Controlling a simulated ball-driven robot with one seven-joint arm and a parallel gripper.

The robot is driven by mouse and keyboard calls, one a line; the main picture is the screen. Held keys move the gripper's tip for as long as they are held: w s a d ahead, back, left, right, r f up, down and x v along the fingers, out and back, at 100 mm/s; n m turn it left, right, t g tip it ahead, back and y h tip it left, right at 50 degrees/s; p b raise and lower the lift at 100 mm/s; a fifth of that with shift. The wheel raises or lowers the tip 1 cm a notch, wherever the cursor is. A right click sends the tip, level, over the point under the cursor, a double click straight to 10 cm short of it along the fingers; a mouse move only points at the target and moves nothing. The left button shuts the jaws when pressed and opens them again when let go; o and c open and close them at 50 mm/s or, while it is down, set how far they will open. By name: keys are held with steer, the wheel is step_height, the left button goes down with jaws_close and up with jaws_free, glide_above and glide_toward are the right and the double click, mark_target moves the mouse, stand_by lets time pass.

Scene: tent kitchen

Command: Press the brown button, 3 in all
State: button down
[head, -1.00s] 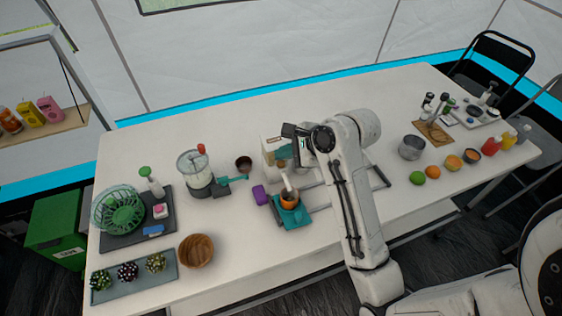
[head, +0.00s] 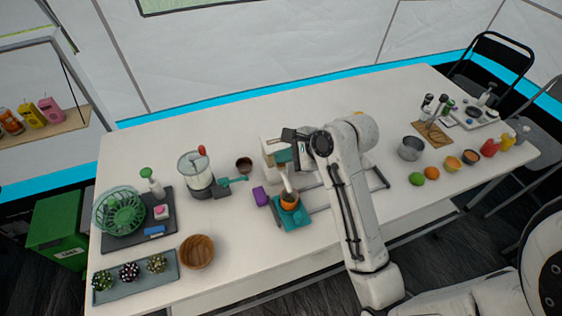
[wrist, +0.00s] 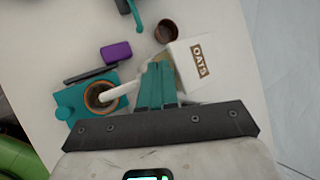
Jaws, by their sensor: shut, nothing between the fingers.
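A white dispenser box with a brown "OATS" label (wrist: 197,57) stands just right of my fingertips in the wrist view; its pale body (head: 268,150) shows at mid-table in the head view. My gripper (wrist: 158,68) is shut and empty, with its teal fingers together over the near edge of this box. I cannot make out a distinct brown button; a tan patch shows beside the fingertips, partly hidden by them. I cannot tell whether the fingers touch anything. Left of them, an orange-brown cup (wrist: 93,96) with a white spout or handle over it sits on a teal base (wrist: 75,113).
A purple block (head: 260,196) and a small dark brown cup (head: 244,163) stand close by on the white table. A metal pot (head: 411,148) and fruit are at right.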

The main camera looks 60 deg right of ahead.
mark_target(284, 166)
steer(key=shift+f, duration=0.55)
stand_by(0.8)
stand_by(0.3)
steer(key=shift+r+p, duration=0.95)
steer(key=shift+p, duration=0.55)
step_height(284, 166, up, 5)
steer(key=p, duration=0.6)
steer(key=shift+p, duration=0.3)
